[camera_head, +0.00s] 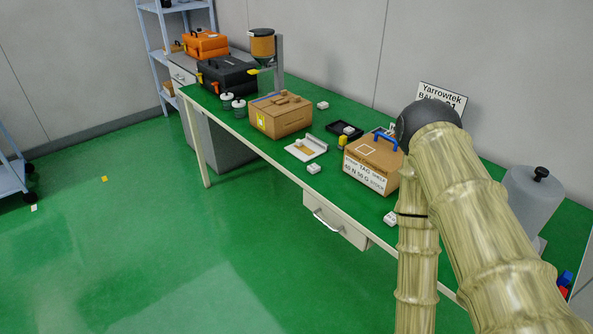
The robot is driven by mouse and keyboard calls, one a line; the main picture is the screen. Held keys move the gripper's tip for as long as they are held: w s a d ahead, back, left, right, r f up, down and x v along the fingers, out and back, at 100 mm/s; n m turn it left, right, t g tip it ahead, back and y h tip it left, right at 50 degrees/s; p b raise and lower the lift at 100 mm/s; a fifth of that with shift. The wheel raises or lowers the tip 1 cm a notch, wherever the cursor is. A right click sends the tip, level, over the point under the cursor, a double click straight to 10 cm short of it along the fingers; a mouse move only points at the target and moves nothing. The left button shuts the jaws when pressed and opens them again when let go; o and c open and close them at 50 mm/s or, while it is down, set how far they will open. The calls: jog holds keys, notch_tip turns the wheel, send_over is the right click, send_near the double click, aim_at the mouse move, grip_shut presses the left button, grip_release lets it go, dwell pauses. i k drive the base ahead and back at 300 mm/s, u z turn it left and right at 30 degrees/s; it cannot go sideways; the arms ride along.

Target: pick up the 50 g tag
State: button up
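I cannot make out for certain which thing is the 50 g tag. A cardboard box (372,160) with a blue handle stands on the green table; its front label is only partly legible, with "TAG" and what looks like "50 G". Small white blocks lie near it: one left of the box (314,169), one at the front edge beside my arm (390,218), one farther back (323,105). Their markings are too small to read. My arm's links cross the right side and hide part of the table. My gripper is not in view.
The green table (222,119) also holds another cardboard box (281,114), a white flat device (306,147), a dark tray (345,130), jars (238,107) and a grey cylinder (533,205). Black (227,75) and orange (205,44) cases stand at the far end. Floor at left is mostly clear.

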aim_at(313, 168)
jog(key=u, duration=1.7)
jog(key=i, duration=1.45)
jog(key=z, duration=2.05)
